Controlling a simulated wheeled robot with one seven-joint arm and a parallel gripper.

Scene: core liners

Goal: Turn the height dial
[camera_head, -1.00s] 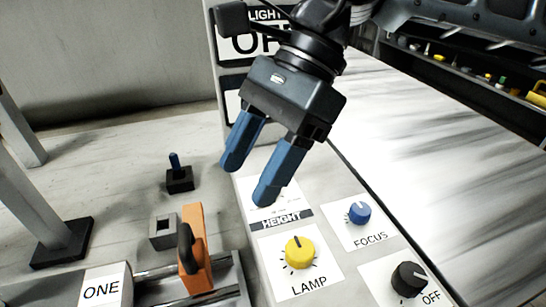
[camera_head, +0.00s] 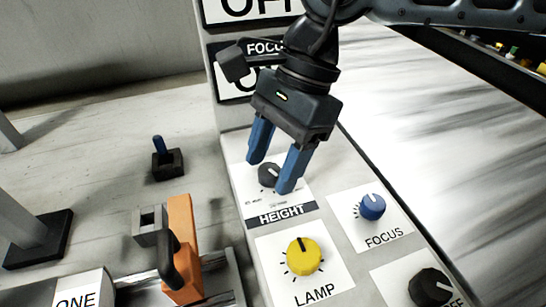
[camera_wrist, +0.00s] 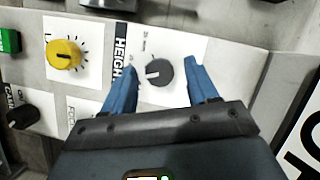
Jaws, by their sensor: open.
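The height dial is a dark grey knob (camera_head: 268,175) on a white card labelled HEIGHT (camera_head: 282,215). The gripper (camera_wrist: 162,80) looks apart from the dial; I cannot tell the exact gap.
A yellow LAMP dial (camera_head: 304,256), a blue FOCUS dial (camera_head: 372,207) and a black dial (camera_head: 430,287) sit nearby on the panel. Left are a blue-tipped toggle (camera_head: 160,146) and an orange block (camera_head: 184,248) with a black handle. An upright sign panel (camera_head: 228,110) stands behind.

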